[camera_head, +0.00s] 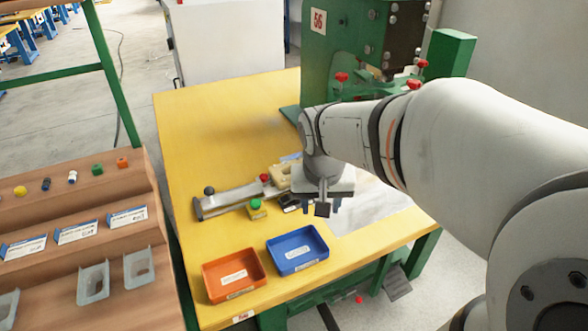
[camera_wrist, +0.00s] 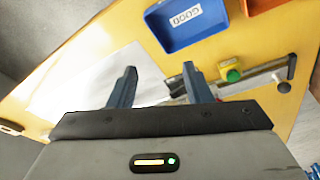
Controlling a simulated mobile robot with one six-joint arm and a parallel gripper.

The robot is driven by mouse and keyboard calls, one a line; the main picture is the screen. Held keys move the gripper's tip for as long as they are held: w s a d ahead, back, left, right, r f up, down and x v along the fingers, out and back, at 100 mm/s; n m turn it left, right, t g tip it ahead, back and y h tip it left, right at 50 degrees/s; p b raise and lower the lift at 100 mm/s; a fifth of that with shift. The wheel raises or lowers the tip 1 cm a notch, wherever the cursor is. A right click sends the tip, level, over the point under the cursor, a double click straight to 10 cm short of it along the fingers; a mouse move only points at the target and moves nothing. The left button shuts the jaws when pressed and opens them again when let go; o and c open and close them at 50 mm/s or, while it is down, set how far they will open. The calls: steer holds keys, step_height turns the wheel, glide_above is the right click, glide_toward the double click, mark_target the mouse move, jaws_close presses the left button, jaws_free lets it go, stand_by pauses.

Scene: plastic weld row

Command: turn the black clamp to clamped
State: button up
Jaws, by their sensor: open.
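The grey fixture (camera_head: 232,197) lies on the yellow table, with a black ball knob (camera_head: 208,190) at its left end and a red ball knob (camera_head: 265,178) near its right end. I take the black knob as part of the black clamp. In the wrist view, the black knob (camera_wrist: 284,87) is at the right edge beside a dark bar. Whether the clamp is clamped is too small to tell. My gripper (camera_head: 324,205) hangs over the table, right of the fixture. Its spread, empty fingers (camera_wrist: 160,84) are apart from the black knob.
A yellow box with a green button (camera_head: 257,208) stands in front of the fixture. An orange tray (camera_head: 233,292) and a blue tray (camera_head: 315,266) are at the table's front. A green machine (camera_head: 340,50) stands behind. The table's left rear is clear.

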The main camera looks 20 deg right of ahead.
steer(key=shift+s+a, duration=0.25)
steer(key=shift+s, duration=0.8)
steer(key=s+a+r+n+y+p, duration=0.1)
steer(key=s+a+r+n+p, duration=0.1)
steer(key=s+r+p, duration=0.5)
step_height(320, 180, up, 3)
steer(key=n+p, duration=0.1)
steer(key=p, duration=0.3)
steer(key=shift+a+r, duration=0.15)
steer(key=shift+a, duration=0.05)
steer(key=shift+c, duration=1)
steer(key=shift+a, duration=0.1)
